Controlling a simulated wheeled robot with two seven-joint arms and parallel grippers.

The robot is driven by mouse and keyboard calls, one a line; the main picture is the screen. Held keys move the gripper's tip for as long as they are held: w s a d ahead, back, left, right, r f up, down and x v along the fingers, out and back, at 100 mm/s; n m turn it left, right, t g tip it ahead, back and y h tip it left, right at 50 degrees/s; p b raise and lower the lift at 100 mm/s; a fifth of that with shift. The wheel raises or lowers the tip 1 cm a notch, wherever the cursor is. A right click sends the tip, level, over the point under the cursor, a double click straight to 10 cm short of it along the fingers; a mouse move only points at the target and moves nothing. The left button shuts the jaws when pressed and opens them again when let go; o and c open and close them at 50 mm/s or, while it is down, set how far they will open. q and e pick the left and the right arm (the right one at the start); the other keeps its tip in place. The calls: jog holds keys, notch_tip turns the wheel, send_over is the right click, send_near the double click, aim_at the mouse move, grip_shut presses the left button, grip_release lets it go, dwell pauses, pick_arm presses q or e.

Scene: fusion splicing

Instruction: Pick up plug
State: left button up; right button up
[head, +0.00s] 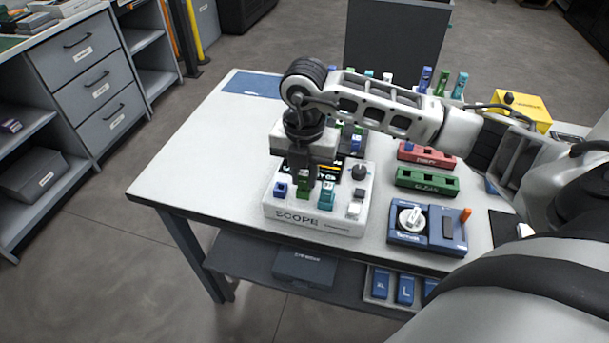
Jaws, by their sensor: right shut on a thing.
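My right gripper (301,173) points straight down over the white SCOPE box (312,224) near the front of the table. Its dark fingers are shut on a green plug (303,188), which is at the top of the box. I cannot tell whether the plug is seated in a socket or just above it. A teal plug (326,196) stands upright just to its right on the box. A small blue port or plug (281,189) is to its left. The wrist hides part of the box's back. My left gripper is not in view.
A blue device with a white dial (410,216) sits right of the box. Green (427,184) and red (424,155) blocks lie behind it. Several upright plugs (442,84) and a yellow box (520,107) stand at the back. The table's left side (190,165) is clear.

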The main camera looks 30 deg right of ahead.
jog(key=shift+r, duration=0.5)
jog(key=s+a+r, duration=0.7)
jog(key=s+r, duration=0.4)
jog(key=s, duration=0.1)
jog(key=shift+a+r, duration=0.25)
jog(key=shift+r, duration=0.05)
jog(key=shift+o, duration=1.2)
jog(key=shift+c, duration=1.2)
jog(key=shift+w, duration=0.1)
